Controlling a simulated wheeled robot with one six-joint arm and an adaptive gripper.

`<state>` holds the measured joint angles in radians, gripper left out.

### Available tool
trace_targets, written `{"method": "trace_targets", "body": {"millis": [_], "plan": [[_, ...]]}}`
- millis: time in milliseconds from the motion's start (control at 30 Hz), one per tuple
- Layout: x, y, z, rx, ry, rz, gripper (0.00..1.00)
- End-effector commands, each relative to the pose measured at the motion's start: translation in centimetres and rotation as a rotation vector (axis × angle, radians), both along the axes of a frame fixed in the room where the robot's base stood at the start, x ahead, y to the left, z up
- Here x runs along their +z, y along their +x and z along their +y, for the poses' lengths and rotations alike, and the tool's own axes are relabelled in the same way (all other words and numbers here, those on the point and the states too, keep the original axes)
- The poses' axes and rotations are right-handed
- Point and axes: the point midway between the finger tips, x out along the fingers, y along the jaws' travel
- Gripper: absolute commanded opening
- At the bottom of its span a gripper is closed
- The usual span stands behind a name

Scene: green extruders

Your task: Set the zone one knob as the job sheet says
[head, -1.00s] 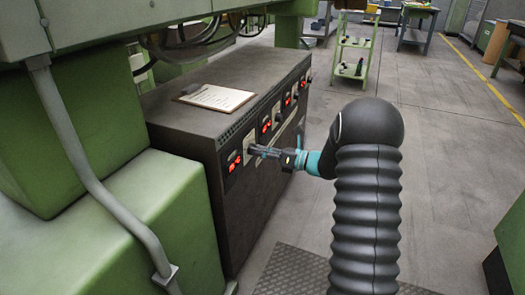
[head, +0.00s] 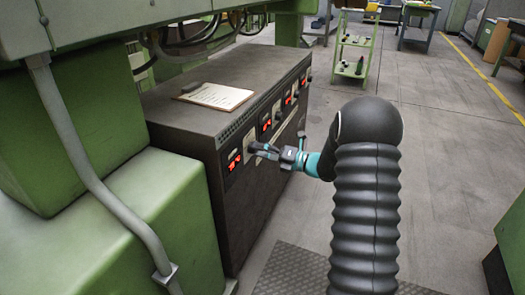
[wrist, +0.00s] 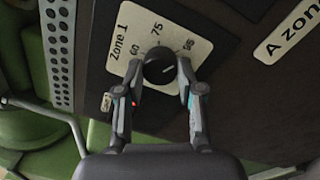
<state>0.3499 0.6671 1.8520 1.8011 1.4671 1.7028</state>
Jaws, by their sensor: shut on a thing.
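The zone one knob (wrist: 160,68) is round and black with a pale pointer line. My gripper (wrist: 159,80) is shut on the knob, one finger on each side. In the head view my gripper (head: 262,150) is at the cabinet front and hides the knob. The job sheet (head: 216,95) lies on a clipboard on the cabinet top; its writing is too small to read.
The dark cabinet (head: 225,125) carries a row of red displays, the nearest (head: 234,163) beside my gripper. Green machine blocks (head: 110,220) stand close on the left. A green trolley (head: 354,45) stands at the back. The floor to the right is open.

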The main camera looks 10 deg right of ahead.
Motion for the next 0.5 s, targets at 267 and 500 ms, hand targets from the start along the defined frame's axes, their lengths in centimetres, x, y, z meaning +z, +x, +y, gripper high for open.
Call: {"method": "trace_targets", "body": {"millis": [267, 500], "plan": [[-0.19, -0.16, 0.34, 0.009, 0.017, 0.028, 0.02], [-0.16, -0.15, 0.29, 0.007, 0.017, 0.028, 0.02]]}}
